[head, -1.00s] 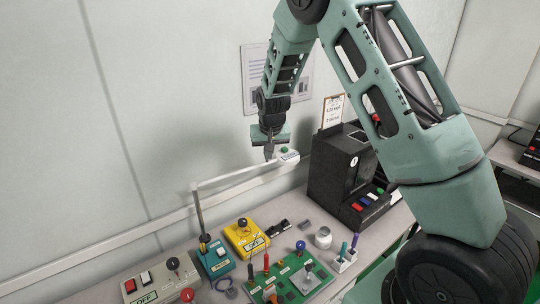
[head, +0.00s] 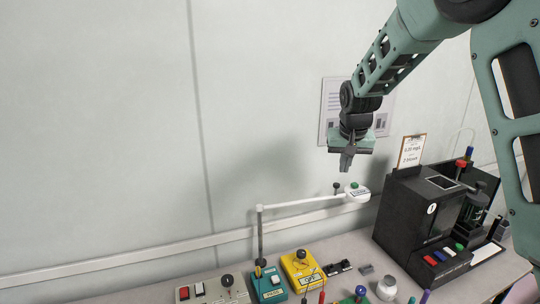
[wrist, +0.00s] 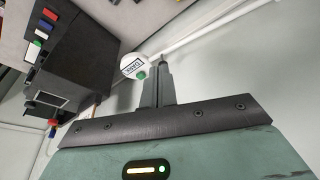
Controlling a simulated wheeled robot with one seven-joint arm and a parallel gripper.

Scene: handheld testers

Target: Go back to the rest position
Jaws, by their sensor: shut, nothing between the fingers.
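My gripper (head: 346,163) is shut and empty, pointing down in the head view. It hangs in the air above the white lamp-like head with a green button (head: 357,190) at the end of a white swing arm (head: 305,204). There is a visible gap between them in the head view. In the wrist view my closed fingers (wrist: 158,68) show at the middle, with the white head (wrist: 133,66) just beside them in the picture.
A black analyser box (head: 412,215) with coloured buttons stands to the right, a clipboard (head: 412,150) behind it. Teal (head: 268,287) and yellow (head: 303,270) testers and a grey switch box (head: 212,290) sit on the bench. The wall is close behind; the air above the bench's left is free.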

